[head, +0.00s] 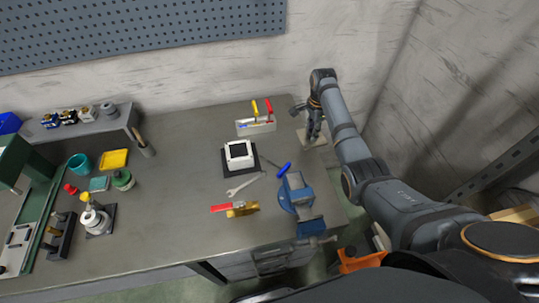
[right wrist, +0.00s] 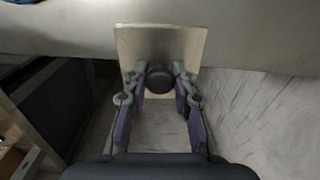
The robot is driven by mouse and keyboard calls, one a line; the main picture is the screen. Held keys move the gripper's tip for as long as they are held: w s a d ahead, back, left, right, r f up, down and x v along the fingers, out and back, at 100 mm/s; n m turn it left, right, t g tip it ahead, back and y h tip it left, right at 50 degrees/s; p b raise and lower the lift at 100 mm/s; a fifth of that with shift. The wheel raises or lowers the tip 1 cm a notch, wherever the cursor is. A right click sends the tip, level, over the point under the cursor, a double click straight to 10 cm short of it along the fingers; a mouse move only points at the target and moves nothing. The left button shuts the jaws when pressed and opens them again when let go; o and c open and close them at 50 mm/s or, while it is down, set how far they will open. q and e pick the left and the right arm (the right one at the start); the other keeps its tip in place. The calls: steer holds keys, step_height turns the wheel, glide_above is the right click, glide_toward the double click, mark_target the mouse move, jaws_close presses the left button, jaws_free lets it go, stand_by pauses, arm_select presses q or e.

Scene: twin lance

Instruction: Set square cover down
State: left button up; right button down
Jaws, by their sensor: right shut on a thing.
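The square cover (head: 318,141) is a flat beige plate at the right end of the workbench in the head view. It also shows in the right wrist view (right wrist: 185,38), with a round dark knob (right wrist: 159,79) on it. My right gripper (head: 313,128) is shut on the knob, one finger on each side. In the wrist view the plate overlaps the bench edge and seems to be held clear of the bench; its exact height cannot be told. My left gripper is not in view.
A white square frame on a black base (head: 252,168) stands mid-bench (head: 180,200). Near it are a wrench (head: 243,186), a blue vise (head: 297,195), a red-handled tool (head: 235,209) and a tool holder (head: 257,127). A wall stands behind. Bare bench lies left of the frame.

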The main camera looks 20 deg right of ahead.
steer(key=s+a+r+p, duration=0.3)
steer(key=s+a+r, duration=0.1)
steer(key=s+a, duration=0.25)
steer(key=s+a+r+p, duration=0.4)
steer(key=s+a, duration=0.2)
steer(key=a, duration=0.1)
steer(key=b, duration=0.4)
glide_above(303, 143)
steer(key=s+a, duration=0.3)
step_height(303, 143, down, 5)
steer(key=shift+m, duration=0.3)
steer(key=d+f, duration=0.1)
steer(key=w+f, duration=0.1)
steer(key=f, duration=0.1)
steer(key=w+d+f, duration=0.1)
steer(key=shift+w+d+f, duration=0.2)
steer(key=shift+d+f, duration=0.1)
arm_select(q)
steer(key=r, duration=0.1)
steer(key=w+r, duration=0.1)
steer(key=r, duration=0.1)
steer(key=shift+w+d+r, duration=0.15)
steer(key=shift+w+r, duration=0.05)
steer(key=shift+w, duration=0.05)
arm_select(e)
steer(key=shift+w+d+f, duration=0.15)
steer(key=shift+w+f, duration=0.1)
steer(key=shift+f, duration=0.15)
